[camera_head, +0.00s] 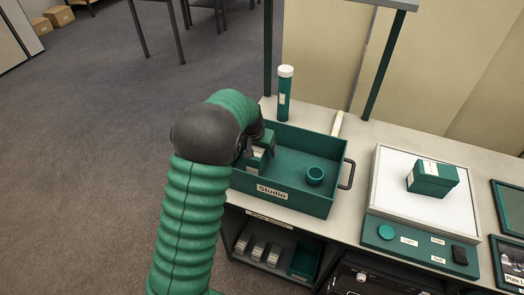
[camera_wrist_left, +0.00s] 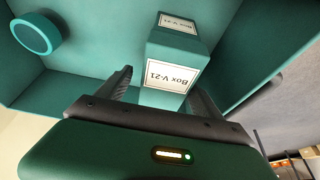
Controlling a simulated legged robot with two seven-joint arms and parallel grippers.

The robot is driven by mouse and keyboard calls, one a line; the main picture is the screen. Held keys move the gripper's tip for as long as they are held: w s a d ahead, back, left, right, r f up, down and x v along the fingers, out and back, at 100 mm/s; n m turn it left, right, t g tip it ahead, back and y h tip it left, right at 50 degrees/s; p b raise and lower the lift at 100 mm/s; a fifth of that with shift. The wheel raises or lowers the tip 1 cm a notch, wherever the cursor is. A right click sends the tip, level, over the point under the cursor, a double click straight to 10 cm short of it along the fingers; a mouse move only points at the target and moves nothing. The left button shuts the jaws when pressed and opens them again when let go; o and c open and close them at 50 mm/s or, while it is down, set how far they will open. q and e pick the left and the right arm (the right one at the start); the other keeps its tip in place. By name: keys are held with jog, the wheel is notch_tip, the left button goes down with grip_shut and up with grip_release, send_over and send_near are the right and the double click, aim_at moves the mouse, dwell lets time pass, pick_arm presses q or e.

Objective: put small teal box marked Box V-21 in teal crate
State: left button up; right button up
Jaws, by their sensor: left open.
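The teal crate (camera_head: 318,205), labelled Studio, stands on the left end of the counter. My left gripper (camera_wrist_left: 160,84) is open inside the crate. The small teal box marked Box V-21 (camera_wrist_left: 180,45) is inside the crate too, with its labels towards the wrist camera. The fingers lie on either side of its lower end, with a visible gap at the left finger. In the head view the box (camera_head: 264,142) shows only in part behind my left arm and wrist. My right gripper is not in view.
A teal round container (camera_head: 315,176) sits in the crate's right part. A teal tube with a white cap (camera_head: 285,95) stands behind the crate. Another teal box (camera_head: 432,180) rests on a white light panel (camera_head: 395,200) to the right. A black handle (camera_head: 347,173) juts from the crate's right side.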

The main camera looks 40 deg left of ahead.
pick_arm(q)
jog(key=v, duration=0.5)
jog(key=p+v, duration=0.1)
jog(key=v, duration=0.2)
jog(key=shift+a, duration=0.35)
jog(key=shift+s+d+r, duration=0.2)
jog(key=shift+r, duration=0.2)
jog(key=shift+d+r, duration=0.1)
jog(key=shift+d, duration=0.05)
jog(key=shift+a, duration=0.25)
jog(key=shift+d, duration=0.15)
